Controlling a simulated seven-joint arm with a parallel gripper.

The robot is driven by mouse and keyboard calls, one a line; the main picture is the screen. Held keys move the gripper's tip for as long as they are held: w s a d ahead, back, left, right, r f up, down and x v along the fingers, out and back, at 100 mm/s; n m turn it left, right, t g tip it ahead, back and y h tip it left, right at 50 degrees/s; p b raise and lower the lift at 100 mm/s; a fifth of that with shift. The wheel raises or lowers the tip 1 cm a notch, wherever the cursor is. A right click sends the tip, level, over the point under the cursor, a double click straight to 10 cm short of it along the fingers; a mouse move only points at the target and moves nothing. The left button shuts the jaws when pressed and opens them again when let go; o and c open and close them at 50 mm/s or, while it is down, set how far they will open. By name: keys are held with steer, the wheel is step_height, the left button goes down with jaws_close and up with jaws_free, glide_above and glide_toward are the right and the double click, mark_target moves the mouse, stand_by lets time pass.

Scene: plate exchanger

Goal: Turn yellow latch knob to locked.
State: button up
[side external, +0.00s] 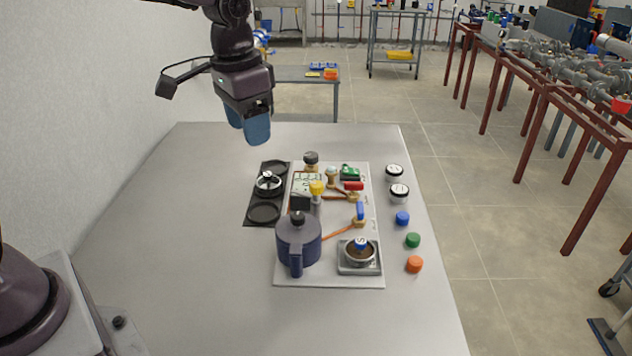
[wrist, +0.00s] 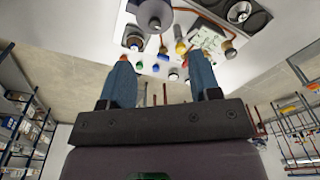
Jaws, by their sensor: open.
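The yellow latch knob (side external: 316,187) stands upright on a pale post near the middle of the board (side external: 335,277). It also shows small in the wrist view (wrist: 180,48), beyond the fingers. I cannot tell from its shape which way it is turned. My gripper (side external: 247,127) is raised above the table, behind and to the left of the board, well apart from the knob. Its two blue fingers are spread with nothing between them, as the wrist view shows (wrist: 159,72).
A dark lidded pot (side external: 299,243) stands in front of the knob. A black tray (side external: 264,212) lies left, and a steel cup on a scale (side external: 359,255) stands front right. Blue (side external: 402,218), green (side external: 413,240) and orange (side external: 414,264) caps line the right. The table's left side is clear.

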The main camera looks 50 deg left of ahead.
mark_target(316, 184)
steer(key=w+f+m, duration=0.3)
steer(key=w, duration=0.4)
steer(key=w+f+m, duration=0.3)
steer(key=w+f, duration=0.1)
steer(key=w, duration=0.4)
steer(key=shift+g, duration=0.3)
steer(key=f, duration=0.8)
steer(key=a+f, duration=0.1)
steer(key=f, duration=0.3)
steer(key=shift+w+a+f, duration=0.1)
steer(key=shift+w, duration=0.05)
steer(key=c, duration=0.9)
